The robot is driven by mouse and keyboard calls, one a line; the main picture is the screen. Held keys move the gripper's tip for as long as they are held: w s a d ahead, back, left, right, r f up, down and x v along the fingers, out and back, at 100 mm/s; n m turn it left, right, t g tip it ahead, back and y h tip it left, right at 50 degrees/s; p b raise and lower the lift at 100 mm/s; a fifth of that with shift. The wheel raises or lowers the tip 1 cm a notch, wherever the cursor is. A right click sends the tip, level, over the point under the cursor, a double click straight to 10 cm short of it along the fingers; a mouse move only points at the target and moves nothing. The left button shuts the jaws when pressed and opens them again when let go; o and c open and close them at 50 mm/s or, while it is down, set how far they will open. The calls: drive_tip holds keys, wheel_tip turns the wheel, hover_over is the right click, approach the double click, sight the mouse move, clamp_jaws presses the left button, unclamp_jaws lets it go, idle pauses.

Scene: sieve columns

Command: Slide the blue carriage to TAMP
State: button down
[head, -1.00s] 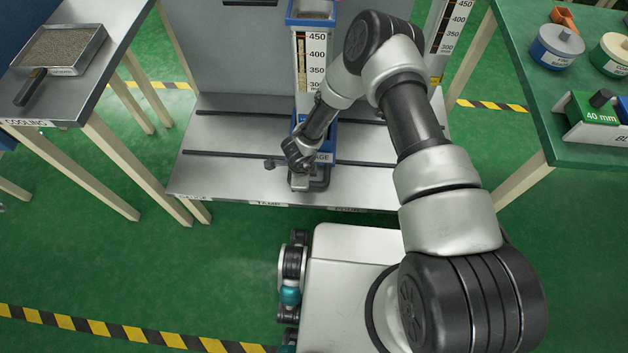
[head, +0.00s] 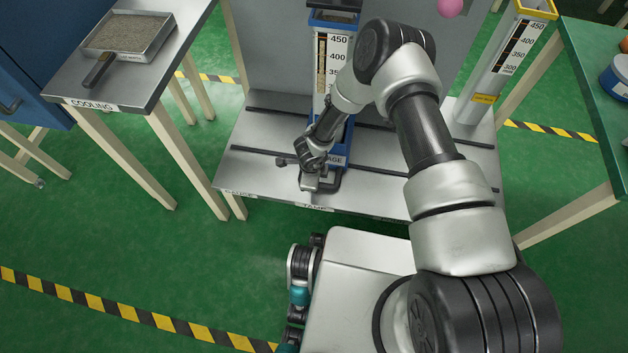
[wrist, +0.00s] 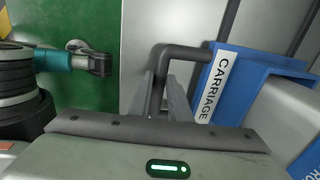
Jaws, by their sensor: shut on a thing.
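The blue carriage (head: 347,135) stands upright on the steel bench and holds a column (head: 333,65) with a printed scale. Its CARRIAGE label (wrist: 213,88) shows in the wrist view, with the blue body (wrist: 237,75) beside it. My gripper (head: 313,181) is at the carriage's front, shut on the dark handle (wrist: 182,52). In the wrist view its fingers (wrist: 162,92) lie on both sides of the handle bar. The TAMP label (head: 318,208) is on the bench's front edge, about straight in front of the handle. My arm hides part of the carriage and column.
Dark rails (head: 270,158) run left to right along the bench (head: 255,180). A second column (head: 507,65) stands at the bench's right. The COOLING table (head: 130,90) with a sand tray is left, and a green table (head: 590,110) is right. The bench left of the carriage is clear.

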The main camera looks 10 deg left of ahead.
idle(0.3)
drive_tip(key=c, duration=1.6)
unclamp_jaws()
drive_tip(key=shift+c, duration=0.2)
drive_tip(key=shift+r, duration=0.1)
drive_tip(key=s+r+p, duration=0.3)
drive_tip(key=r+p, duration=0.2)
drive_tip(key=r, duration=1.2)
drive_tip(key=shift+s, duration=0.15)
